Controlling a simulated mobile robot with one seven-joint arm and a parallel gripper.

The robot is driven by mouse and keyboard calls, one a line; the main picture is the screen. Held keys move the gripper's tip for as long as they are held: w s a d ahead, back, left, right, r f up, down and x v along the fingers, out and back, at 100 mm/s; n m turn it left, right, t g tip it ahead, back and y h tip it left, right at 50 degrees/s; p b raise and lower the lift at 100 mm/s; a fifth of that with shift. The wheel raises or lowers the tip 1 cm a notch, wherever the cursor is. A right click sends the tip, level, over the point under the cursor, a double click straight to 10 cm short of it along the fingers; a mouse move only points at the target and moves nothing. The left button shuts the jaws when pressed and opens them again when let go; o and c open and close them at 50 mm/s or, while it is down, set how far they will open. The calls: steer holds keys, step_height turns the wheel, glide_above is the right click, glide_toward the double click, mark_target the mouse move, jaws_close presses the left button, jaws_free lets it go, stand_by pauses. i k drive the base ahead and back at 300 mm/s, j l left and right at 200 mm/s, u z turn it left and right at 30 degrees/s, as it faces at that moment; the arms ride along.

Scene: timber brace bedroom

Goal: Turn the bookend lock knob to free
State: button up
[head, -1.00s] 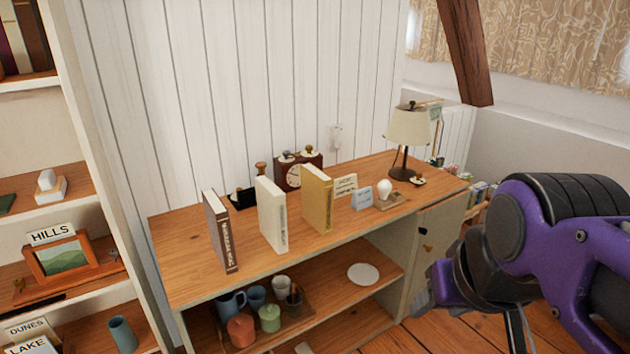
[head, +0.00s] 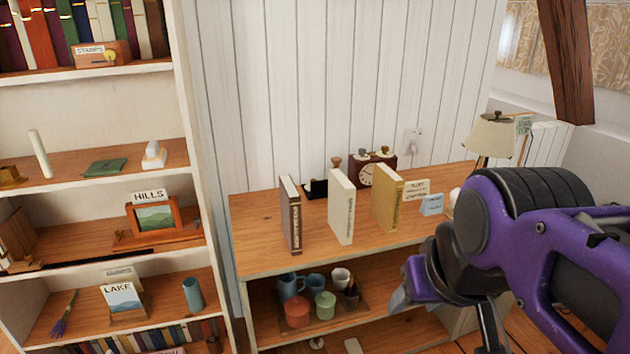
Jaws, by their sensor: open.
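No part in view can be surely told as the bookend lock knob. A small brown knob (head: 336,162) shows above the white book on the low cabinet, with a black piece (head: 316,188) beside it; whether they belong together is hidden by the book. A brown box labelled STAMPS (head: 102,55) with a yellow round part stands on the bookcase's upper shelf. My gripper (head: 408,292) is at the lower right, in front of the cabinet and apart from these things. It is open, its fingers partly hidden by the wrist, and nothing shows in it.
The bookcase (head: 200,180) stands at the left, beside the low cabinet (head: 258,232). A framed HILLS picture (head: 155,218) stands in the bookcase.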

mark_target(30, 256)
steer(key=u, duration=1.9)
steer(key=i+j+z, duration=0.1)
steer(key=i+j, duration=0.35)
steer(key=i, duration=0.2)
steer(key=i+j+z, duration=0.1)
steer(key=i+j, duration=0.45)
steer(key=i, duration=0.1)
